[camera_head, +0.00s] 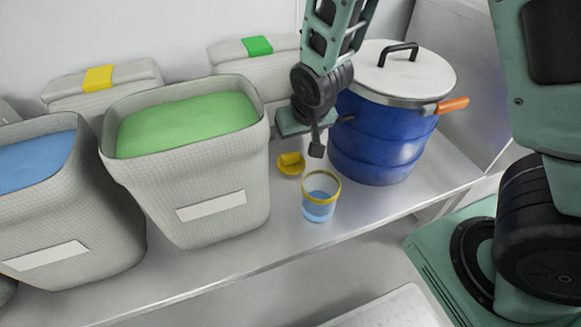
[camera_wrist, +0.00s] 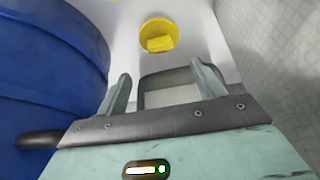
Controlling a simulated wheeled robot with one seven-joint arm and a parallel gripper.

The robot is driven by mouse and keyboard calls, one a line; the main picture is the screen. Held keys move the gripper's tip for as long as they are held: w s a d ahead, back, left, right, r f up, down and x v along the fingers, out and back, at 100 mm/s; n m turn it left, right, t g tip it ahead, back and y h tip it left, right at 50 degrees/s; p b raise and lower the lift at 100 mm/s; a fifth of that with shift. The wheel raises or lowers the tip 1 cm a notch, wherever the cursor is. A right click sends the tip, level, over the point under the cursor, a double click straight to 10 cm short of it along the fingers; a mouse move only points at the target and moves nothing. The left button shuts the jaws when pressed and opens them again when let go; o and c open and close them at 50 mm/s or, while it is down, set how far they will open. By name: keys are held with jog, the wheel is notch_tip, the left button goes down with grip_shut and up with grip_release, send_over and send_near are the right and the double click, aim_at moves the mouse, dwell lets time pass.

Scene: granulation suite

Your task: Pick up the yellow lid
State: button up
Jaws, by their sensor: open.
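The small round yellow lid (camera_head: 291,164) lies on the metal bench between the grey tub with green contents and the blue drum. In the wrist view the yellow lid (camera_wrist: 158,35) shows a raised block on top and sits beyond the fingertips, roughly centred between them. My gripper (camera_head: 316,150) is above the bench just right of the lid in the head view, apart from it. In the wrist view my gripper (camera_wrist: 164,78) has its two fingers spread with nothing between them. One finger is mostly hidden in the head view.
A clear cup with a yellow rim and blue contents (camera_head: 320,205) stands in front of the lid. The blue drum (camera_head: 375,135) is close on the right, the grey tub (camera_head: 195,185) on the left. The bench's front edge (camera_head: 290,262) is near.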

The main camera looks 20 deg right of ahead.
jog(key=b, duration=0.2)
send_over(292, 156)
jog(key=s, duration=0.2)
notch_tip(292, 156, down, 5)
jog(key=shift+w+f, duration=0.1)
jog(key=shift+w, duration=0.05)
jog(key=b+x, duration=0.2)
jog(key=x, duration=0.3)
jog(key=shift+f, duration=0.15)
jog(key=c, duration=1.1)
